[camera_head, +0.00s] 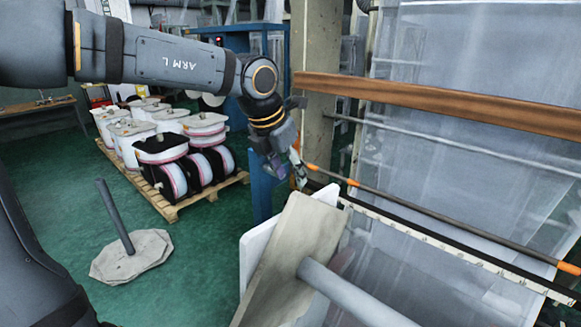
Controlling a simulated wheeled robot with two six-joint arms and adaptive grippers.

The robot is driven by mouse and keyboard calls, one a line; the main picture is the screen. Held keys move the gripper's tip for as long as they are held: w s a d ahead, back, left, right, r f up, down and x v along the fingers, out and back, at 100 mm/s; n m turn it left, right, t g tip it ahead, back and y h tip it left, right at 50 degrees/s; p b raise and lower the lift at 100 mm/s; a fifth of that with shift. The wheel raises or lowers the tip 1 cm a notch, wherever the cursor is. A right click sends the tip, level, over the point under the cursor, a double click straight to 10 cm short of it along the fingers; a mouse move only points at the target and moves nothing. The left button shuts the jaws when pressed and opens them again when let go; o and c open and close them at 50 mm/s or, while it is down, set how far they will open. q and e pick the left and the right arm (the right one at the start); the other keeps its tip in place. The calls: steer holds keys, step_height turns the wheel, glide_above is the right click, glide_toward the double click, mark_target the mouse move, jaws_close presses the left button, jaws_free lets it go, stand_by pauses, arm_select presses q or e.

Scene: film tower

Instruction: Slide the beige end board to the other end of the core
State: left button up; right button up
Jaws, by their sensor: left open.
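The beige end board (284,262) stands tilted at the lower middle. A grey core (350,298) runs from its face toward the bottom right; the core's far end is outside the view. A white board (256,250) shows just behind and left of the beige board. My left gripper (299,178) is open and empty, pointing down above the top edge of the beige board and apart from it. My right gripper is not in view.
A brown wooden beam (440,103) and a rail with orange collars (430,215) cross the right side before hanging clear film (440,60). A blue post (262,185) stands behind the gripper. Several spools sit on a pallet (172,210) at left. A rod rises from a grey base (130,258).

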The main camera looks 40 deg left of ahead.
mark_target(301, 196)
arm_select(q)
steer(key=x, duration=0.3)
steer(key=shift+w+d+f, duration=0.1)
steer(key=shift+d+f, duration=0.25)
steer(key=x, duration=0.4)
steer(key=shift+w+d+f+p, duration=0.15)
steer(key=shift+w+d+p, duration=0.15)
steer(key=shift+p, duration=0.1)
steer(key=shift+a+f, duration=0.25)
steer(key=shift+d+r, duration=0.1)
steer(key=shift+d, duration=0.05)
steer(key=shift+c, duration=0.3)
steer(key=shift+d, duration=0.1)
steer(key=shift+c, duration=1.1)
jaws_close()
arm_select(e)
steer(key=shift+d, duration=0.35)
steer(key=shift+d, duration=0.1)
